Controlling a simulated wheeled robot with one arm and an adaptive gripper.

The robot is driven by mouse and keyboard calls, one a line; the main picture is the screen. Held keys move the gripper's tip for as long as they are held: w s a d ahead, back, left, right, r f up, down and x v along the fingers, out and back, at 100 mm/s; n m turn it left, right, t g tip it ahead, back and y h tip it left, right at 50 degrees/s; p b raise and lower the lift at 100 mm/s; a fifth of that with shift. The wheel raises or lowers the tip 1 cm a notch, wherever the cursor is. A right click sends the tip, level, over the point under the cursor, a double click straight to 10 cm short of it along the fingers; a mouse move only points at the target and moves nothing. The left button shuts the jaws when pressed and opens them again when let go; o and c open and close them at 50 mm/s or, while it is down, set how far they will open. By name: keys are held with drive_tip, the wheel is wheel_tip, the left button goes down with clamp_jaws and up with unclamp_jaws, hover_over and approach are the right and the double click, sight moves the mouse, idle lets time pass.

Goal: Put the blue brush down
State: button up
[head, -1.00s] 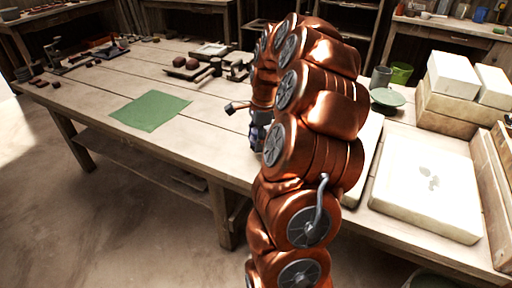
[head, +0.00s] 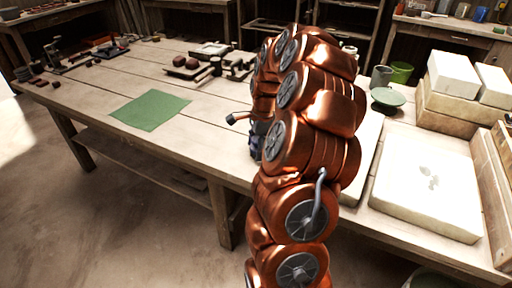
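My copper-coloured arm fills the middle of the head view and hides most of my gripper (head: 257,140). Only a dark, bluish part of the gripper shows at the arm's left edge, above the wooden table. A short rod-like thing (head: 238,117) with a dark greenish-blue tip sticks out to the left just above it. It may be the blue brush, but it is too small to be sure. I cannot see the fingertips, or whether they hold it. A green mat (head: 150,110) lies flat on the table to the left of the gripper, with nothing on it.
The long wooden table (head: 85,82) has bare room around the mat. Small blocks and tools (head: 190,68) lie toward its back. At the right are a big white slab (head: 428,190), stacked white blocks (head: 452,75), a green cup (head: 401,72) and a green dish (head: 388,97).

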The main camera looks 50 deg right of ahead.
drive_tip(key=shift+o, duration=0.4)
drive_tip(key=shift+r, duration=0.15)
drive_tip(key=r, duration=0.4)
drive_tip(key=d+r, duration=0.1)
drive_tip(key=r, duration=0.3)
drive_tip(key=s+r, duration=0.1)
drive_tip(key=r, duration=0.3)
drive_tip(key=shift+d, duration=0.3)
drive_tip(key=shift+w+a, duration=0.1)
drive_tip(key=s+a+n+g, duration=0.1)
drive_tip(key=s+a+n, duration=0.2)
drive_tip(key=a+n, duration=0.55)
drive_tip(key=s+a+n+g, duration=0.15)
drive_tip(key=a+n, duration=0.25)
drive_tip(key=a, duration=1)
drive_tip(key=s+a+f+n, duration=0.2)
drive_tip(key=s+a+n, duration=0.1)
drive_tip(key=s, duration=0.3)
drive_tip(key=s+a+f+n+g+h, duration=0.1)
drive_tip(key=s+a+f+n, duration=0.1)
drive_tip(key=s+a+n, duration=0.2)
drive_tip(key=s+a+f+n, duration=0.3)
drive_tip(key=s+n, duration=0.1)
drive_tip(key=s, duration=0.5)
drive_tip(key=shift+s+a+h, duration=0.25)
drive_tip(key=shift+a+h, duration=0.05)
